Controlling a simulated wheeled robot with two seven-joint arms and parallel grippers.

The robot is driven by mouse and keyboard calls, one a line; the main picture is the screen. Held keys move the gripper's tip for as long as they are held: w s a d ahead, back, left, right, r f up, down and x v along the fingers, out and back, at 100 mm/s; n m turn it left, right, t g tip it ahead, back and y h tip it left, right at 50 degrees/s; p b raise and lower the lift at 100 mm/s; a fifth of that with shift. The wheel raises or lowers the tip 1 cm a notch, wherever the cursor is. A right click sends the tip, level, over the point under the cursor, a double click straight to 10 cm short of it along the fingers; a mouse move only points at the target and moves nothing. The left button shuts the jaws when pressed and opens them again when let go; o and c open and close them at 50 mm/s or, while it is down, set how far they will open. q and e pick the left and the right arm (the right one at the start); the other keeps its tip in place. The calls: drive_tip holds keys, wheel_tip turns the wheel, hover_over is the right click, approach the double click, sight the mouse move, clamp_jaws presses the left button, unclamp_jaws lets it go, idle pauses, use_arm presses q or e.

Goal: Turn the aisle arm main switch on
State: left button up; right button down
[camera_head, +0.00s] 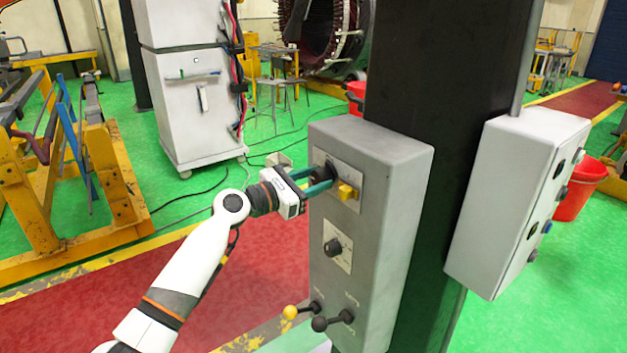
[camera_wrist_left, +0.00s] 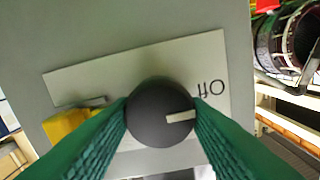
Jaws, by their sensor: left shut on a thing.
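The main switch is a round black knob (camera_wrist_left: 160,113) with a white pointer mark, on a pale plate (camera_wrist_left: 130,80). The pointer lies toward the right of the wrist view, near the printed word "Off" (camera_wrist_left: 211,88), which appears upside down. In the head view the plate (camera_head: 324,161) is at the top of a grey control box, and the knob is mostly hidden by the fingers. My left gripper (camera_head: 318,181) reaches it from the left, its green fingers (camera_wrist_left: 160,125) shut on either side of the knob. My right gripper is out of view.
A yellow knob (camera_head: 347,190) sits close beside the fingers. Lower on the grey box (camera_head: 400,190) are a black knob (camera_head: 333,246) and two levers with yellow and black balls (camera_head: 290,312). The box is on a black column (camera_head: 430,70); another box (camera_head: 500,200) is at right.

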use_arm(q)
drive_tip(key=shift+f+m, duration=0.1)
drive_tip(key=shift+m, duration=0.2)
drive_tip(key=m+b, duration=0.2)
drive_tip(key=m, duration=0.1)
drive_tip(key=shift+f+m, duration=0.1)
drive_tip(key=shift+m, duration=0.3)
drive_tip(key=m+b, duration=0.3)
drive_tip(key=m, duration=0.1)
drive_tip(key=shift+f+m, duration=0.1)
drive_tip(key=shift+m, duration=0.2)
drive_tip(key=m+b, duration=0.3)
drive_tip(key=m, duration=0.2)
drive_tip(key=shift+b, duration=0.35)
drive_tip(key=shift+m+b, duration=1.1)
drive_tip(key=shift+m, duration=1)
drive_tip(key=o, duration=1)
drive_tip(key=shift+c, duration=0.2)
